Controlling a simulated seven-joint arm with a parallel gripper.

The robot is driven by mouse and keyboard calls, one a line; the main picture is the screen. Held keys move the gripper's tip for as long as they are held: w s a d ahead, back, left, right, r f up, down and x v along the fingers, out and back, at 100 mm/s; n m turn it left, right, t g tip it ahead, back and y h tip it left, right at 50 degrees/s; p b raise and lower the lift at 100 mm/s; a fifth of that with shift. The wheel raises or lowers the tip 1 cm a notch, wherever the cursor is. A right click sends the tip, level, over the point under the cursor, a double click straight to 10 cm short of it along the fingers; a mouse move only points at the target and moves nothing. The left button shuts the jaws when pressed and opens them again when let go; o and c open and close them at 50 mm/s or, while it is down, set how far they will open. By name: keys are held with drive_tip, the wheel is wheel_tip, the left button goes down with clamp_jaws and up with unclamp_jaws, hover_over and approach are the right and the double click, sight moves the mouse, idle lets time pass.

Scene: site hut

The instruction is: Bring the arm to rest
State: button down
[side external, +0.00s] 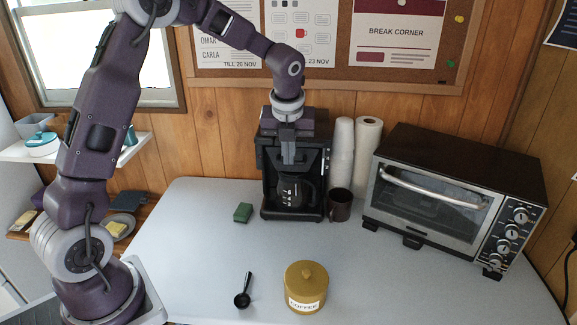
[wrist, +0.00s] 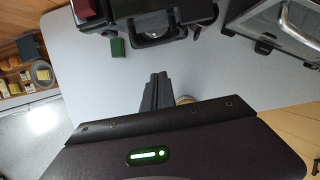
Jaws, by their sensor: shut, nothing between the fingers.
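My gripper (side external: 288,152) is shut and empty. In the side external view it points down in front of the upper part of the black coffee maker (side external: 266,160), whose glass carafe (side external: 291,190) sits in its bay. From this angle I cannot tell how far the fingers are from the machine. In the wrist view my gripper's fingers (wrist: 155,92) are together above the pale table, and the coffee maker (wrist: 140,14) is at the top edge.
On the table (side external: 180,235) are a green sponge (side external: 242,212), a black scoop (side external: 243,294), a mustard coffee canister (side external: 306,289), a dark mug (side external: 340,205), white paper rolls or cups (side external: 367,150) and a toaster oven (side external: 440,195). The table's middle is clear.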

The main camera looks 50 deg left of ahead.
drive_tip(key=s+d+r+n, duration=0.4)
drive_tip(key=s+r, duration=0.2)
drive_tip(key=r, duration=0.4)
drive_tip(key=s+d+n+t+h, duration=0.1)
drive_tip(key=s+d+n, duration=0.2)
drive_tip(key=s+n, duration=0.8)
drive_tip(key=s+d+n+t+h, duration=0.1)
drive_tip(key=s+d+n, duration=0.3)
drive_tip(key=s+n, duration=0.7)
drive_tip(key=shift+s+d+n+t, duration=0.35)
drive_tip(key=shift+s+t, duration=0.35)
drive_tip(key=shift+s, duration=0.45)
